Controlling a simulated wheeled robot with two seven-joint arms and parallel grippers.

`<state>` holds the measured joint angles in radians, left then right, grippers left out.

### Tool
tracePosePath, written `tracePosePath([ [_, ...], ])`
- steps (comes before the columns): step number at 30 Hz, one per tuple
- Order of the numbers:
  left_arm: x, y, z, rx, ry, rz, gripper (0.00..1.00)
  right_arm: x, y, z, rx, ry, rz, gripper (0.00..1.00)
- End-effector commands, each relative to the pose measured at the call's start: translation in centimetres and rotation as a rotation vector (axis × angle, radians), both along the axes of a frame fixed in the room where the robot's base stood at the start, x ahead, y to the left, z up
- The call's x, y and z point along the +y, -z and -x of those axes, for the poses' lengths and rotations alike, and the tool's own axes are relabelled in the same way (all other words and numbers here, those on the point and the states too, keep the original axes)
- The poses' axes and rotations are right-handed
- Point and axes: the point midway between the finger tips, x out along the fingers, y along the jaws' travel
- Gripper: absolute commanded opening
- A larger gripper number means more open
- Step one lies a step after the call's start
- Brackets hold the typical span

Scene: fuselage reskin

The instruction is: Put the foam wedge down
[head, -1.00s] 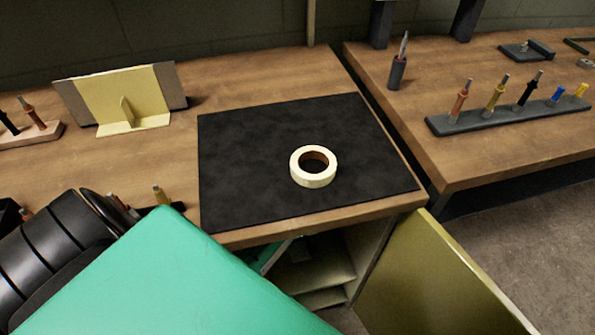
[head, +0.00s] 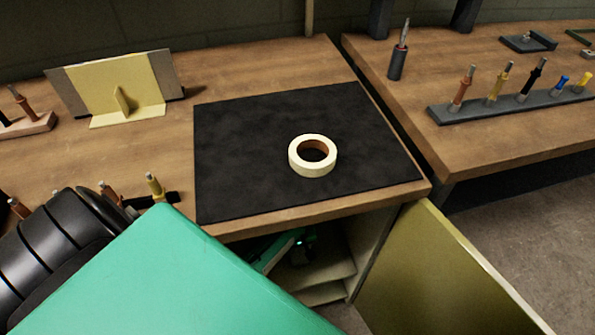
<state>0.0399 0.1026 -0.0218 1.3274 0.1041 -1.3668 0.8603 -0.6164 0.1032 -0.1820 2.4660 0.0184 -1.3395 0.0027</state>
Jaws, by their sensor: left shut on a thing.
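The foam wedge (head: 180,280) appears to be the large, smooth teal block at the bottom left of the head view, close to the camera. One corner points up toward the bench, and its lower part is cut off by the frame. My black left arm comes in from the left beside it. My left gripper is shut on the wedge, but the wedge hides its fingers. My right gripper does not show. I cannot tell whether the wedge touches anything below it.
A black mat (head: 240,165) on the wooden bench holds a roll of tape (head: 313,157). A cream stand (head: 115,85) is behind at left. An open cabinet (head: 335,270) shows shelves and a teal strip. A second bench (head: 500,140) holds a tool rack (head: 465,112).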

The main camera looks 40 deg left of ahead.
Motion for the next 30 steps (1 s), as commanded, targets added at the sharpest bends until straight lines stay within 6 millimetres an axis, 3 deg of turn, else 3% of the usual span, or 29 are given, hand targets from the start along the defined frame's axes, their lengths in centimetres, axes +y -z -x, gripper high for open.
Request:
tracePosePath([
  [2, 0.0, 0.3, 0.0, 0.001, 0.000, 0.001, 0.32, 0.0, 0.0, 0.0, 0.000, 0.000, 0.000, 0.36],
  [3, 0.0, 0.2, 0.0, 0.000, 0.000, 0.000, 0.59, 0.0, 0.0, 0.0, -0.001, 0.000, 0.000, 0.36],
  [6, 0.0, 0.2, 0.0, 0.000, 0.000, 0.000, 0.75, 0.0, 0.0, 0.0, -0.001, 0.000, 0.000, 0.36],
  [15, 0.0, 0.1, 0.0, 0.000, 0.000, 0.000, 0.75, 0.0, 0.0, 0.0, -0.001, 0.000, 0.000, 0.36],
  [20, 0.0, -1.2, 0.0, -0.001, 0.000, 0.001, 0.75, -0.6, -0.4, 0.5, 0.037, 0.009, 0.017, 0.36],
  [25, 0.0, -3.7, 0.0, -0.001, 0.000, 0.000, 0.75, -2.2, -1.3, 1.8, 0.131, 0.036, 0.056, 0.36],
  [30, 0.0, -7.9, -0.1, -0.002, 0.000, 0.001, 0.75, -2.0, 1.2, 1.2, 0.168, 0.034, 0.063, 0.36],
])
